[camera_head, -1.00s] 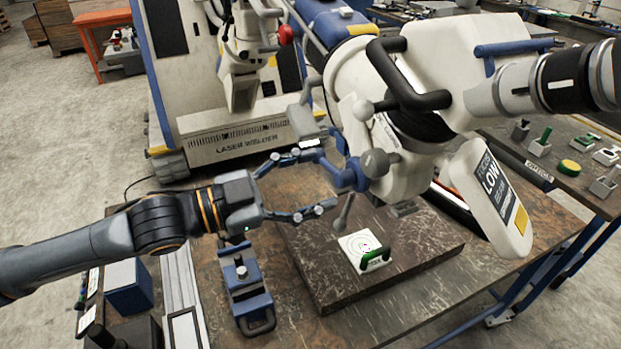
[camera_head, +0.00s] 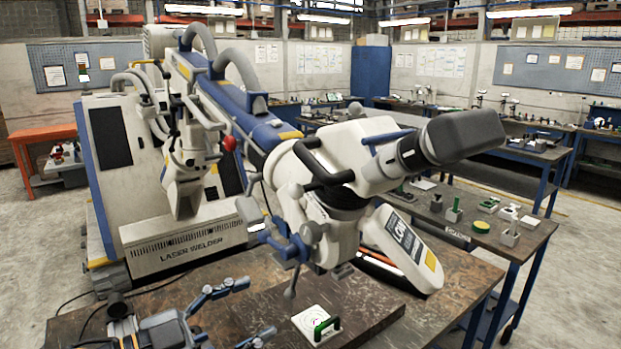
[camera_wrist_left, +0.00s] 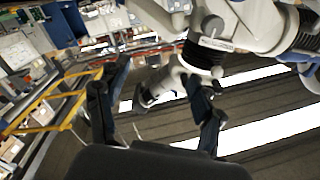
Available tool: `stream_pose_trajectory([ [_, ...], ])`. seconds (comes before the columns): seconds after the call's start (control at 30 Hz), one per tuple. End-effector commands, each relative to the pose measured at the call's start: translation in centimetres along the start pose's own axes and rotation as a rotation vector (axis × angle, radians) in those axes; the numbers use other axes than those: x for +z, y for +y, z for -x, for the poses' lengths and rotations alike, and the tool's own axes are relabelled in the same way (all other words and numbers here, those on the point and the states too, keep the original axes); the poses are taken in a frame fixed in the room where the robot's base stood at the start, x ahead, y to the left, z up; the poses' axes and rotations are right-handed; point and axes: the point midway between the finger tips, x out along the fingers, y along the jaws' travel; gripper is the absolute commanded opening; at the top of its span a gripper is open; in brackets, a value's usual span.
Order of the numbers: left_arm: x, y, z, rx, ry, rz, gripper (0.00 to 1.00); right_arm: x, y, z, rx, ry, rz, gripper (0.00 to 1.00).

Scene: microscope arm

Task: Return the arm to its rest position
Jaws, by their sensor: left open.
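The white and blue microscope arm (camera_head: 255,128) reaches out from the laser welder, its white microscope head (camera_head: 350,150) hanging above the workbench in the head view. A blue bracket with small handles (camera_head: 290,247) hangs under the head. The head also fills the top of the left wrist view (camera_wrist_left: 250,22). My left gripper (camera_head: 257,307) is open and empty at lower left, apart from the bracket, its fingers pointing right. Both fingers show in the left wrist view (camera_wrist_left: 155,72), spread apart with microscope parts in the background between them. My right gripper is out of view.
The welder cabinet (camera_head: 185,243) stands behind at left. A dark slab (camera_head: 375,298) on the workbench carries a white target plate (camera_head: 309,323) with a green handle. A side bench (camera_head: 540,226) at right holds small parts. An orange table (camera_head: 45,135) stands at far left.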

Motion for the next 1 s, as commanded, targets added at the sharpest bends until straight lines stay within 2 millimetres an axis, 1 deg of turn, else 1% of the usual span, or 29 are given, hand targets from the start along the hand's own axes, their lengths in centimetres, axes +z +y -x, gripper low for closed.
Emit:
stream_pose_trajectory([
  [0.03, 0.4, 0.5, -0.2, 0.002, -0.010, 0.010, 0.67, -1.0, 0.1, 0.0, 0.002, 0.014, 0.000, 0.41],
  [0.1, 0.9, 1.1, -0.5, 0.003, -0.025, 0.017, 0.67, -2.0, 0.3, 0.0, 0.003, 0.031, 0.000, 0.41],
  [0.2, 1.6, 1.9, -0.8, 0.001, -0.048, 0.029, 0.67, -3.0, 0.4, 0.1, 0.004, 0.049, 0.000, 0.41],
  [0.37, 3.1, 3.3, -1.3, -0.009, -0.097, 0.057, 0.67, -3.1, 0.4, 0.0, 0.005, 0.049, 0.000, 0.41],
  [0.47, 4.4, 4.3, -1.6, -0.022, -0.143, 0.084, 0.67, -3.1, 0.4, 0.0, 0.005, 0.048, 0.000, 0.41],
  [0.57, 6.1, 5.5, -1.6, -0.043, -0.203, 0.122, 0.67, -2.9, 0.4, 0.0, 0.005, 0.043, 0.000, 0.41],
  [0.67, 8.2, 6.8, -1.3, -0.077, -0.283, 0.175, 0.67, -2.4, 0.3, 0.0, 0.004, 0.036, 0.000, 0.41],
  [0.77, 11.3, 8.6, -0.2, -0.130, -0.407, 0.259, 0.67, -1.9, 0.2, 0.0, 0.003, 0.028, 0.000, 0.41],
  [0.83, 14.2, 10.1, 1.6, -0.182, -0.533, 0.344, 0.67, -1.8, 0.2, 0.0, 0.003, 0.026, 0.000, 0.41],
  [0.87, 15.6, 10.9, 2.7, -0.205, -0.595, 0.385, 0.67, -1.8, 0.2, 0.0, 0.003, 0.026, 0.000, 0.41],
  [0.9, 17.3, 12.0, 4.3, -0.236, -0.679, 0.439, 0.67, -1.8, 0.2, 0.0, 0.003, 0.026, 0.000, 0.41],
  [0.97, 19.5, 13.8, 7.0, -0.274, -0.803, 0.517, 0.67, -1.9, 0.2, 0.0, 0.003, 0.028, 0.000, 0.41],
  [1.0, 20.7, 15.0, 8.6, -0.295, -0.877, 0.563, 0.67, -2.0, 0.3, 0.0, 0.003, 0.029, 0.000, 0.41],
])
